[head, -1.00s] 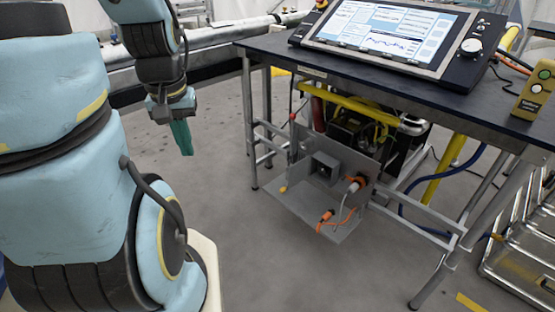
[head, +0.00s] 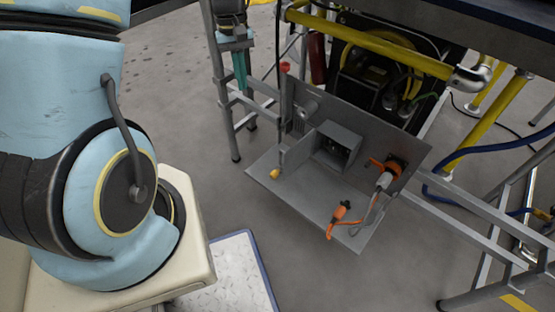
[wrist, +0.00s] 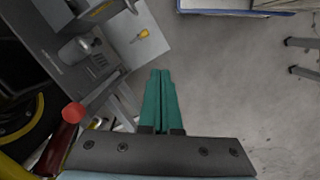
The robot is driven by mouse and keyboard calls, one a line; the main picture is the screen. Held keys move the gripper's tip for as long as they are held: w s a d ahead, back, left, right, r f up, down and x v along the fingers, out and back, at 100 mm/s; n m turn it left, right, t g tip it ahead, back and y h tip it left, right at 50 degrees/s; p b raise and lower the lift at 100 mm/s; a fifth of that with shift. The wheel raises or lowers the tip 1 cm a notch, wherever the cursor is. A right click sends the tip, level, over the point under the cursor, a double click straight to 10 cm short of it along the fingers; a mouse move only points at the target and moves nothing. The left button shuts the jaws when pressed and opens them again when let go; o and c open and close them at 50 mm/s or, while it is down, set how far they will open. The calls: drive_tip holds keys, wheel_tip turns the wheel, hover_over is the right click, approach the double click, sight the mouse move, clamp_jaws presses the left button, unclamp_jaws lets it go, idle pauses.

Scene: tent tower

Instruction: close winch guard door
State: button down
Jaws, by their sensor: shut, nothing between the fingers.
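Under the table a grey metal guard stands open. An upright grey panel (head: 370,138) carries a small box, a cylinder and an orange-handled connector. A flat grey plate (head: 300,205) extends out from its lower edge, with a yellow knob (head: 275,174) and an orange plug on it. I take this plate to be the winch guard door, lowered flat. In the wrist view the plate (wrist: 152,52) and its yellow knob (wrist: 143,34) lie ahead and left. My gripper (head: 241,88), with green fingers, is shut and empty, left of the panel; the fingers (wrist: 160,75) appear apart from the plate.
Table legs (head: 222,100) and crossbars stand close to my gripper. A red knob (wrist: 74,112) shows left of the fingers. A yellow pipe (head: 380,47) and black machinery lie behind the panel. A blue hose (head: 490,158) runs at right.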

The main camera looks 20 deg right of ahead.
sight(293, 152)
drive_tip(key=s+d+f+g+b, duration=0.1)
drive_tip(key=s+d+f+b, duration=0.15)
drive_tip(key=d+f, duration=0.6)
drive_tip(key=s+a+f, duration=0.1)
drive_tip(key=s+f, duration=0.1)
drive_tip(key=f, duration=0.3)
drive_tip(key=s+a+f+b, duration=0.1)
drive_tip(key=s+f, duration=0.2)
drive_tip(key=f, duration=0.3)
drive_tip(key=shift+s+y, duration=0.3)
drive_tip(key=shift+d, duration=0.1)
